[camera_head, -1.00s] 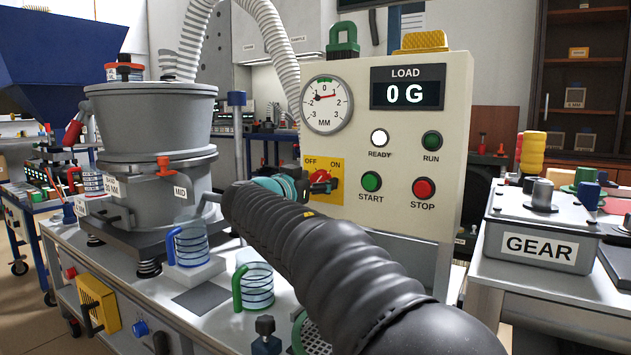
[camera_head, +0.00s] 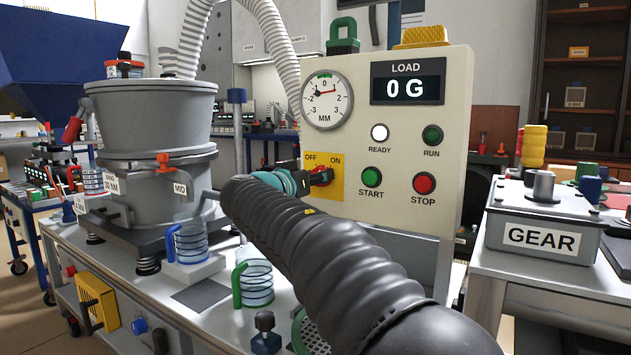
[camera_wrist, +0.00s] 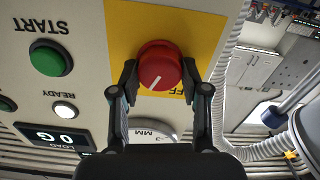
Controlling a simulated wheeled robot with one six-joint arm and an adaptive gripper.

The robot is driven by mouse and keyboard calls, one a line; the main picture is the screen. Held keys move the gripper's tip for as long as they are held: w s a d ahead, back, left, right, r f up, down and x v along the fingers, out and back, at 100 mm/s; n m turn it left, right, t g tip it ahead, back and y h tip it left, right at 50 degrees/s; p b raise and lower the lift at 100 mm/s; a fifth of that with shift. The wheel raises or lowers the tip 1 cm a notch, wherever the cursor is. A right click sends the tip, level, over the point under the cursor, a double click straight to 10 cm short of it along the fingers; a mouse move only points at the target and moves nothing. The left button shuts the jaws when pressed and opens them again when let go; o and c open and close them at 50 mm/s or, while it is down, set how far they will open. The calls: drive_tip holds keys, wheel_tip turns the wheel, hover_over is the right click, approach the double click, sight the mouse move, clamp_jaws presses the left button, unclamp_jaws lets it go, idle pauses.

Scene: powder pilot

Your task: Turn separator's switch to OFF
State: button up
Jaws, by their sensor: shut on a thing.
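The separator's switch is a red round knob (camera_wrist: 160,62) on a yellow plate (camera_wrist: 118,30) marked OFF and ON. In the wrist view, its white line points down and slightly left, away from the partly visible OFF lettering. My gripper (camera_wrist: 158,80) has one finger on each side of the knob and is shut on it. The left finger covers where ON would be. In the head view, my gripper (camera_head: 318,178) is at the plate (camera_head: 338,193) and hides most of the knob. The OFF and ON labels show above it.
The cream control panel (camera_head: 400,235) carries a green START button (camera_head: 372,177), a red STOP button (camera_head: 424,183), a gauge (camera_head: 326,100) and a load display reading 0 G (camera_head: 407,82). Below my arm stand a blue-handled jug (camera_head: 190,243) and a green-handled jug (camera_head: 256,283).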

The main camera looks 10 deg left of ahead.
drive_tip(key=shift+a+n+p, duration=0.2)
drive_tip(key=shift+n+p, duration=0.75)
drive_tip(key=shift+n, duration=5.35)
drive_tip(key=shift+f, duration=0.1)
drive_tip(key=o, duration=1.1)
drive_tip(key=shift+w, duration=0.1)
drive_tip(key=v, duration=1.2)
